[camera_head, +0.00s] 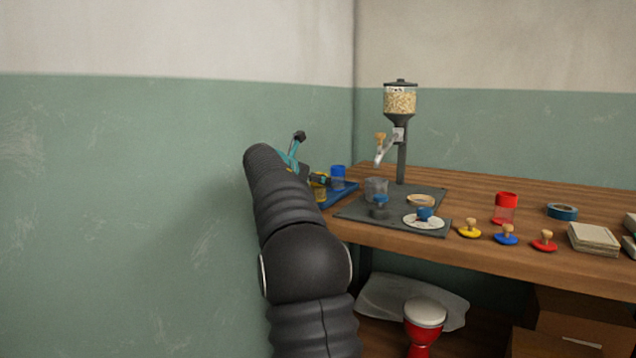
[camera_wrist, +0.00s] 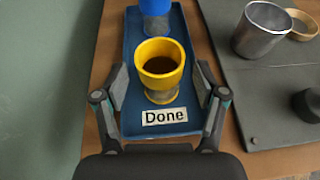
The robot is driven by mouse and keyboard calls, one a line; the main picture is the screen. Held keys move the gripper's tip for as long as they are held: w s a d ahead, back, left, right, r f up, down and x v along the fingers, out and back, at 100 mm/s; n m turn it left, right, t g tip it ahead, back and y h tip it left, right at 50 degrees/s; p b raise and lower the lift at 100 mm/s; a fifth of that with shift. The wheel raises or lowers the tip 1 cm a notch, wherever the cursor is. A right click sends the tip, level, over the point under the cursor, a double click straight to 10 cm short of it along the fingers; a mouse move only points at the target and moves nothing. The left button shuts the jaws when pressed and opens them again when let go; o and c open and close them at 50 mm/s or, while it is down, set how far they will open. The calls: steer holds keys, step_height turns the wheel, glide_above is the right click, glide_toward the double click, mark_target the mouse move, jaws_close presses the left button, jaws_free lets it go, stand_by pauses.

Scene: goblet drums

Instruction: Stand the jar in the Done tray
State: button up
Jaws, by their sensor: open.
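The blue tray labelled Done (camera_wrist: 133,105) lies at the table's left end; its edge also shows in the head view (camera_head: 351,191). A yellow jar (camera_wrist: 160,58) stands upright in it near the label, its open top showing a brown inside. In the head view the yellow jar (camera_head: 319,190) is partly hidden by my arm. A blue jar (camera_wrist: 157,8) stands behind it in the tray, seen also in the head view (camera_head: 338,178). My gripper (camera_wrist: 161,82) is open, one finger on each side of the yellow jar, with apparent gaps.
A hopper of pale grains (camera_head: 400,103) stands behind. A red jar (camera_head: 505,208) and several knobbed stamps stand farther right. The wall is close on the left.

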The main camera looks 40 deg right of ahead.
steer(key=v, duration=0.9)
steer(key=shift+a+r, duration=0.2)
steer(key=shift+a, duration=0.05)
steer(key=shift+s, duration=0.15)
steer(key=s+a+f+m+y, duration=0.4)
steer(key=s+a+f+m, duration=0.3)
steer(key=s+a, duration=0.3)
steer(key=s+a+f+m+t+y, duration=0.1)
steer(key=s+a+f+m+y, duration=0.3)
steer(key=s, duration=1.1)
steer(key=s+a+f+m+y, duration=0.5)
steer(key=s+a+f+m, duration=0.5)
steer(key=a, duration=0.8)
step_height(320, 180, down, 4)
steer(key=shift+s+a+r+m, duration=0.15)
steer(key=shift+s+a+m, duration=0.15)
steer(key=shift+s, duration=0.9)
